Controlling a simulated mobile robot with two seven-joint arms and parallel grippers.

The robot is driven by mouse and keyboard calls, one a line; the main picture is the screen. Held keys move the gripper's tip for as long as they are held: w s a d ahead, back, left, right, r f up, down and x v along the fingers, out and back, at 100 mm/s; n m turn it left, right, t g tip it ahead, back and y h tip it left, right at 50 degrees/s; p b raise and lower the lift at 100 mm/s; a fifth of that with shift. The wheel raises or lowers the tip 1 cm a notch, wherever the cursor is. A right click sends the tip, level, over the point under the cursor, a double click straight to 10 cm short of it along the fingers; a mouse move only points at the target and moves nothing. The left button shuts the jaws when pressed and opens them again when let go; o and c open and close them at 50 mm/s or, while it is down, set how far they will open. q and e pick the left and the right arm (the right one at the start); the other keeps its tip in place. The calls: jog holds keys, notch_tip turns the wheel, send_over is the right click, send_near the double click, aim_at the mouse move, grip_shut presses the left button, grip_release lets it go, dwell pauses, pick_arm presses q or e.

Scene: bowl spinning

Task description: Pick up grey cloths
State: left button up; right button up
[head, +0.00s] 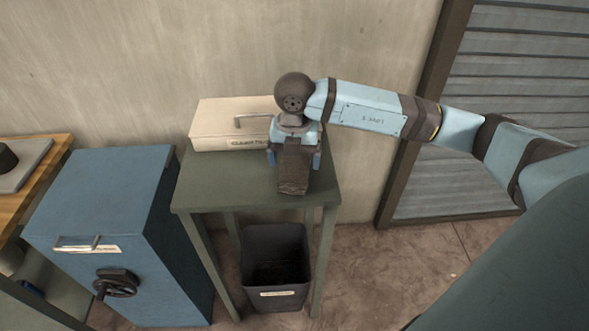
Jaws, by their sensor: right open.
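A dark grey-brown folded stack, which looks like the grey cloths (294,184), lies on the green table (235,190) near its front right. My right gripper (294,163) points down over the stack, with a blue finger on each side of it. The jaws are open. The gripper hides the back part of the stack, and I cannot tell whether the fingers touch it. My left gripper is not in view.
A cream box (215,125) with a handle stands behind the gripper, against the wall. A dark bin (273,240) stands under the table. A blue cabinet (105,195) with a handwheel is to the left. The table's left front is clear.

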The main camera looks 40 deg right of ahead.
notch_tip(320, 180, down, 2)
jog(key=shift+f, duration=0.2)
jog(key=c, duration=1)
jog(key=shift+r, duration=0.1)
